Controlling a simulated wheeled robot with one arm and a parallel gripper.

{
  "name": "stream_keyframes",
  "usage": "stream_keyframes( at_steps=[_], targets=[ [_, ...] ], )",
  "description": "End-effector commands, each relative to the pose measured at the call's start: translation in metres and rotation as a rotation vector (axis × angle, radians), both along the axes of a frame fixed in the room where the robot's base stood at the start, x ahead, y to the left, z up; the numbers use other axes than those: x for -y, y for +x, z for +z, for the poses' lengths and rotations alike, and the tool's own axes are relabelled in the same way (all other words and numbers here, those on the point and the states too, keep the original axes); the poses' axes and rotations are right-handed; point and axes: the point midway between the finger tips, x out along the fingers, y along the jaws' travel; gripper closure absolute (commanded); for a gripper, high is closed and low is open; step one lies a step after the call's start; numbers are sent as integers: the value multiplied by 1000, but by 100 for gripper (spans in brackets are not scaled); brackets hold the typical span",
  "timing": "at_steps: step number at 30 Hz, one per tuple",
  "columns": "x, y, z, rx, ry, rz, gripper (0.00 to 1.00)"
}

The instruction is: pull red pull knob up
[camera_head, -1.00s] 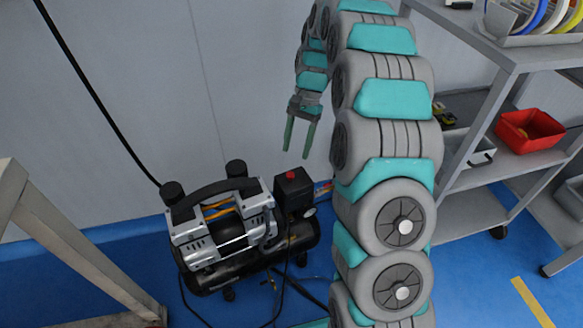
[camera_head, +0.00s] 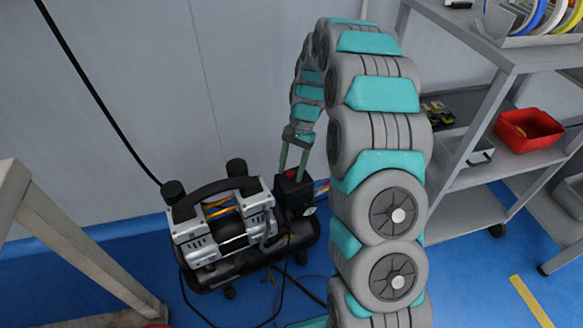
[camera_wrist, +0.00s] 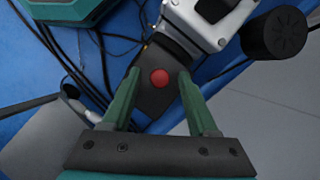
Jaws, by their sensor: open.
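The red pull knob (camera_wrist: 160,78) shows in the wrist view as a round red cap on top of a black box (camera_wrist: 154,98). In the head view a bit of the red knob (camera_head: 291,174) shows between the fingers, above the black box (camera_head: 295,195) on the right of the compressor. My gripper (camera_head: 292,174) points down at the box. In the wrist view my gripper (camera_wrist: 158,80) is open, with one green finger on either side of the knob. I cannot tell whether the fingers touch the box top.
The silver and black air compressor (camera_head: 222,225) with its handle stands on the blue floor, left of the box. Cables and hoses lie around it. A grey shelf cart (camera_head: 470,170) with a red bin (camera_head: 528,131) stands at the right. The wall is close behind.

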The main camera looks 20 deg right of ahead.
Motion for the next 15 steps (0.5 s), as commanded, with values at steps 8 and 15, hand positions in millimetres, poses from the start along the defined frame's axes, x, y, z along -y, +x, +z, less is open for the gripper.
stream_keyframes(
  at_steps=[8,15],
  targets=[
    [0,0,0,0,0,0,62],
    [0,0,0,-1,0,0,89]
  ],
)
